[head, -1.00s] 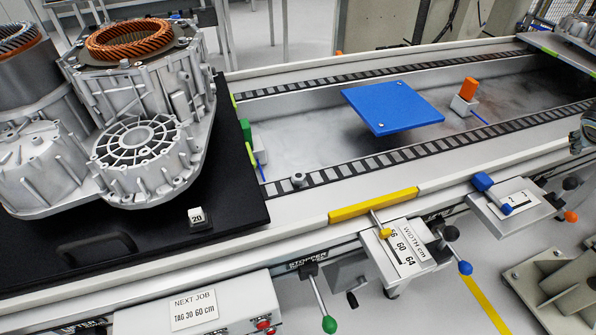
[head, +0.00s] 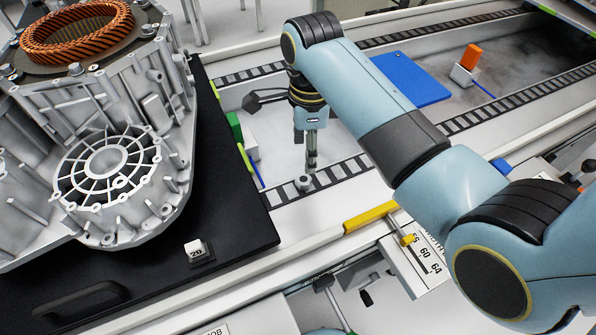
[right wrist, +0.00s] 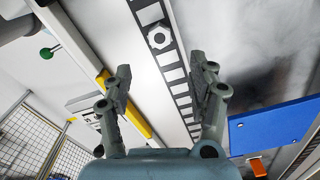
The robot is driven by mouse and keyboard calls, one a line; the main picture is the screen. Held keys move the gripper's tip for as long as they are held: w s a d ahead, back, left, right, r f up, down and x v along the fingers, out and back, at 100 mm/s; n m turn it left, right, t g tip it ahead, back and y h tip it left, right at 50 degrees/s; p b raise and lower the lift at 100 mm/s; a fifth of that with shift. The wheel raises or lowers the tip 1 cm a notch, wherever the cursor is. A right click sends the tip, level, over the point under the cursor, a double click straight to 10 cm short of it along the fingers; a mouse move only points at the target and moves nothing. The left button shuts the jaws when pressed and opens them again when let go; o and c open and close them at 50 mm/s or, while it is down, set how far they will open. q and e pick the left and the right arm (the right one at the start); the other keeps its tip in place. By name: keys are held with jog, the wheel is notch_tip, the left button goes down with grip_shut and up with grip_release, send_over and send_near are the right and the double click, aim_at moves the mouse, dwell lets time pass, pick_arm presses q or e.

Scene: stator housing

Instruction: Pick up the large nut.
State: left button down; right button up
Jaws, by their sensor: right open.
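The large nut (head: 304,183) is a small grey metal piece on the near dark slotted strip of the conveyor, just right of the black board. In the right wrist view the nut (right wrist: 159,37) shows as a hexagon with a round hole, lying flat on the strip. My right gripper (head: 309,160) points down above the nut, fingers apart and empty, in the head view. In the right wrist view my right gripper (right wrist: 161,72) has its two fingertips wide apart, with the nut beyond and between them. My left gripper is not in view.
The silver stator housing (head: 120,140) with copper windings stands on the black board (head: 225,205) at left. A white block marked 20 (head: 198,250) sits at its edge. A blue plate (head: 412,80) and an orange-topped block (head: 468,60) are farther right. A yellow bar (head: 370,217) lines the near rail.

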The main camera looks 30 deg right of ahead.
send_over(307, 179)
notch_tip(307, 179, down, 4)
jog(key=shift+f, duration=0.1)
notch_tip(307, 179, down, 6)
jog(key=shift+r, duration=0.25)
jog(key=c, duration=0.3)
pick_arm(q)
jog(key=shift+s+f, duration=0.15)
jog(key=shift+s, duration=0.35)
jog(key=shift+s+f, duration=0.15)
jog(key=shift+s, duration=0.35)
pick_arm(e)
grip_shut()
